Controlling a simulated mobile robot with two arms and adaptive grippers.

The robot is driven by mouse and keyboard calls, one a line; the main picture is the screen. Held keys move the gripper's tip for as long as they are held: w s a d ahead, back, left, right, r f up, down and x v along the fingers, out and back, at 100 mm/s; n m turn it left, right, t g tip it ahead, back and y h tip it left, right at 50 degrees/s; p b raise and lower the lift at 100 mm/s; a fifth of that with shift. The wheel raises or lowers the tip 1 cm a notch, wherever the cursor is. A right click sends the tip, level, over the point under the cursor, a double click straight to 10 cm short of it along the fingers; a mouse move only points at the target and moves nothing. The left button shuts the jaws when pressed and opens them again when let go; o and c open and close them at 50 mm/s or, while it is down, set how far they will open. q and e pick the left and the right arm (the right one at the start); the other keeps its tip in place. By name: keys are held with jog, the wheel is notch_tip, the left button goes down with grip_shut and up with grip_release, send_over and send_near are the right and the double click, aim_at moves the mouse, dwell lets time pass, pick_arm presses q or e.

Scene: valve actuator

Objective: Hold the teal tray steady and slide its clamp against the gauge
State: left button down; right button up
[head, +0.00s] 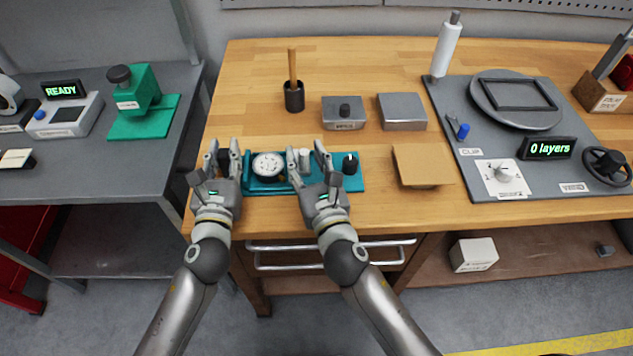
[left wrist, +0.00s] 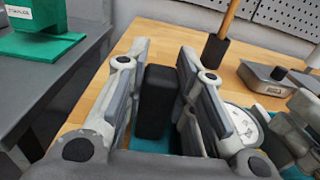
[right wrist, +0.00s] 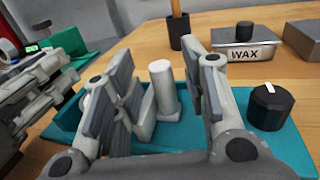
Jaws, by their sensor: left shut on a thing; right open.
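The teal tray (head: 331,184) lies on the wooden bench. It carries a round white-faced gauge (head: 267,167), a pale upright post (head: 304,160), apparently the clamp's, and a black knob (head: 350,163). The post stands right of the gauge, with a gap. My left gripper (head: 223,156) is shut on a black block (left wrist: 155,100) at the tray's left end. My right gripper (head: 307,156) is open, with the post (right wrist: 164,90) showing between its fingers; I cannot tell whether they touch it.
A tan square block (head: 422,165) lies to the right. A grey mat (head: 540,180) holds other devices. A grey side table (head: 100,165) stands left.

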jog(key=v, duration=1)
jog(key=shift+s, duration=0.1)
